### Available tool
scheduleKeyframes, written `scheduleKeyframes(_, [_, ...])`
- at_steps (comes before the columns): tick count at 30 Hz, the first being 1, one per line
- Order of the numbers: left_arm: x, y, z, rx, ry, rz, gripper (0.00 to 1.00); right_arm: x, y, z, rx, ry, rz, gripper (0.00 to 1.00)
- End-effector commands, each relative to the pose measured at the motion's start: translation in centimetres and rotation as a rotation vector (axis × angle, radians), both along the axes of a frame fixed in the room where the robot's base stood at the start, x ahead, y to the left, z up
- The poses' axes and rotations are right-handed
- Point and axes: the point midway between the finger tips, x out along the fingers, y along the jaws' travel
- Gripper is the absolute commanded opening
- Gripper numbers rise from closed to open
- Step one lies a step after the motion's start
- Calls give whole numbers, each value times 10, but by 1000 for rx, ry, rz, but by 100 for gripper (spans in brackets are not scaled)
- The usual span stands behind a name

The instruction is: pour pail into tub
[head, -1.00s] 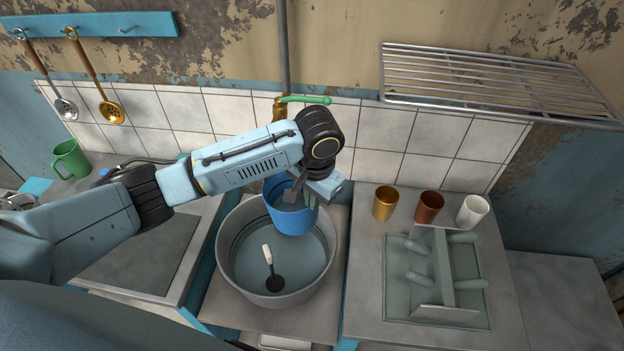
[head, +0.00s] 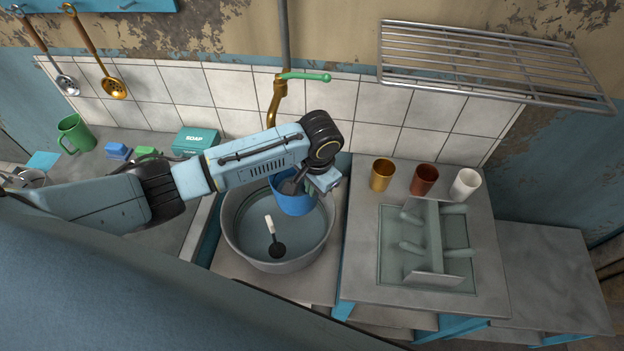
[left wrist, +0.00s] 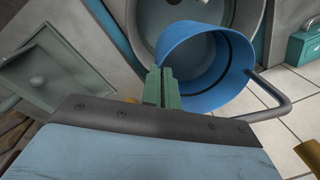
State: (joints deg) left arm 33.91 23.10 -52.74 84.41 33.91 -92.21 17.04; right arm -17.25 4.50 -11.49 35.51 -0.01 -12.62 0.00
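The blue pail (head: 296,203) hangs over the back right part of the grey metal tub (head: 229,237). My left gripper (head: 300,184) is at the pail's upper side and appears shut on its rim. In the left wrist view, the green fingers (left wrist: 162,88) overlap the near rim of the pail (left wrist: 200,62), whose open inside faces the camera. A grey bar handle (left wrist: 275,100) sticks out to the right there. The pail's tilt is hard to judge, and no pouring stream shows. My right gripper is not in view.
A white-handled dark tool (head: 273,236) lies in the tub. A brass tap (head: 275,100) stands behind. Gold (head: 382,175), brown (head: 424,180) and white cups (head: 465,185) stand right, behind a drying rack (head: 436,245). A green soap box (head: 195,142) is left.

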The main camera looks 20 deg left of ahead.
Motion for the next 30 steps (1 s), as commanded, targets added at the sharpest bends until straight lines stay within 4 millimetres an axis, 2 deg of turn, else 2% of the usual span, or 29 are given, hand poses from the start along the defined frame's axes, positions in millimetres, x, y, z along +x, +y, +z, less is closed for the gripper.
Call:
scheduleKeyframes(1, [0, 0, -2, -4, -1, 1, 0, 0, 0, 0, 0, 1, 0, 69])
scheduleKeyframes(14, [2, 14, 32, -315, 18, 2, 0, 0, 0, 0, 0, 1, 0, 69])
scheduleKeyframes(30, [3, 32, 46, -603, 37, 1, 0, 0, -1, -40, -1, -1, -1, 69])
